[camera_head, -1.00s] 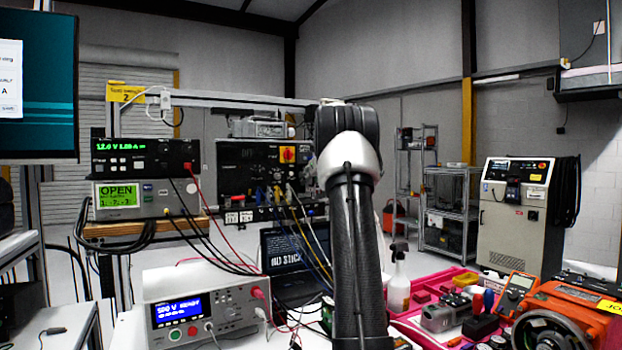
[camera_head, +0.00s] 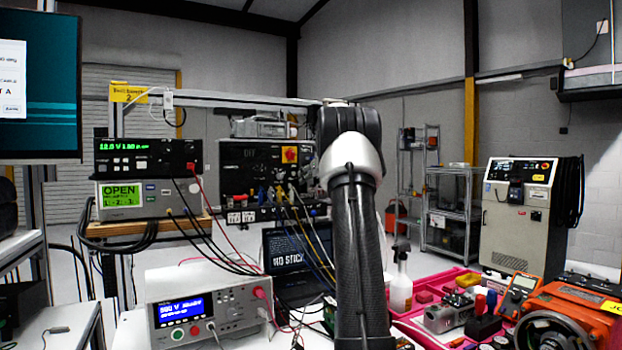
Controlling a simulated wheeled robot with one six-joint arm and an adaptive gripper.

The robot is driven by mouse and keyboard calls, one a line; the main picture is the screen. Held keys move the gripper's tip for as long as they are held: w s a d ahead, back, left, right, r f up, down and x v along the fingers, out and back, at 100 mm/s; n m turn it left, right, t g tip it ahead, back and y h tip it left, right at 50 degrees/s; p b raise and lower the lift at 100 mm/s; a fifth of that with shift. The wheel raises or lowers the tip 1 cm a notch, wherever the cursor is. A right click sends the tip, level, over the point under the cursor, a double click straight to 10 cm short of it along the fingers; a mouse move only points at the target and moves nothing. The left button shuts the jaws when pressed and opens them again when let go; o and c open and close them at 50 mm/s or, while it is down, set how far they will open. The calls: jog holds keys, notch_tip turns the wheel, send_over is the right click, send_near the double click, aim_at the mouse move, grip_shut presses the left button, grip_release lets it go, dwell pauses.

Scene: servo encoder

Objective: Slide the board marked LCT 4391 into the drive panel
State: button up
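A black panel (camera_head: 235,179) with a red and yellow rotary switch (camera_head: 290,155) and several plugged cables stands upright at the back, left of my arm; it looks like the drive panel. My dark arm rises through the middle of the view and covers the panel's right side. My gripper is not visible. I cannot make out a board marked LCT 4391. A small green patch beside my arm, low in the view, is too small and covered to identify.
A bench instrument (camera_head: 206,306) with a blue display stands front left. Stacked instruments (camera_head: 148,157) sit on a wooden shelf behind it. Loose cables hang before the panel. A pink tray (camera_head: 413,321) with tools, a spray bottle (camera_head: 401,284) and an orange machine (camera_head: 575,308) lie right.

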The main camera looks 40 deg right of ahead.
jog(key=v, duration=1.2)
